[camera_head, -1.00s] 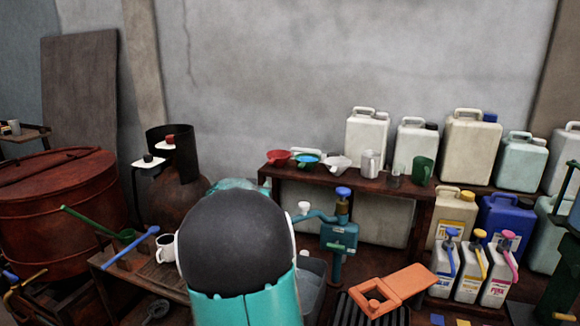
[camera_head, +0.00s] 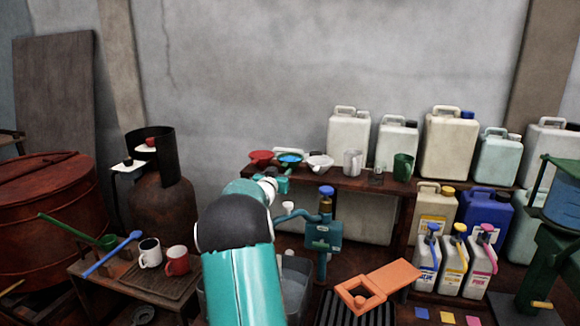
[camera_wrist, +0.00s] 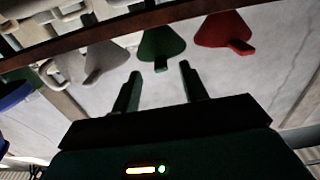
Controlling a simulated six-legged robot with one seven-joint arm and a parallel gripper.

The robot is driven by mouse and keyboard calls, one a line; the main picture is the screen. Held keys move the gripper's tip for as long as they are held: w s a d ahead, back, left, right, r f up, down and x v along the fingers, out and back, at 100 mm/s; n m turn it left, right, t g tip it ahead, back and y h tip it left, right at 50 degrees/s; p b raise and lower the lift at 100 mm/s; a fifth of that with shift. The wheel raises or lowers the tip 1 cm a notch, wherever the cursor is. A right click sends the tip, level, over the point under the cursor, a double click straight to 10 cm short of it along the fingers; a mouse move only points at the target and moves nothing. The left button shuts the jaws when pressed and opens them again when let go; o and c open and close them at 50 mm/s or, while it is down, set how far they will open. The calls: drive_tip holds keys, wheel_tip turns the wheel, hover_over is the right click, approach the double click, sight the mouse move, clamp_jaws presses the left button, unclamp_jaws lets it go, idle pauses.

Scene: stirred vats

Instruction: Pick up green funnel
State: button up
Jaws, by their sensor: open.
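The fingers are apart and empty, just short of the stem. In the head view my gripper (camera_head: 281,183) is at the shelf's front edge, just below the green funnel; its fingers are hard to make out there.
The red funnel (camera_wrist: 223,30) and white funnel (camera_wrist: 101,55) flank closely in the wrist view. The shelf (camera_head: 375,183) also holds a metal mug (camera_head: 353,161) and green mug (camera_head: 403,166). A blue-green pump (camera_head: 323,234) stands below, right of my arm. Large jugs stand behind.

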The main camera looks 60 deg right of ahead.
sight(283, 167)
drive_tip(key=d, duration=0.4)
drive_tip(key=shift+w+d+r, duration=0.2)
drive_tip(key=shift+w+r, duration=0.05)
drive_tip(key=shift+w, duration=0.1)
clamp_jaws()
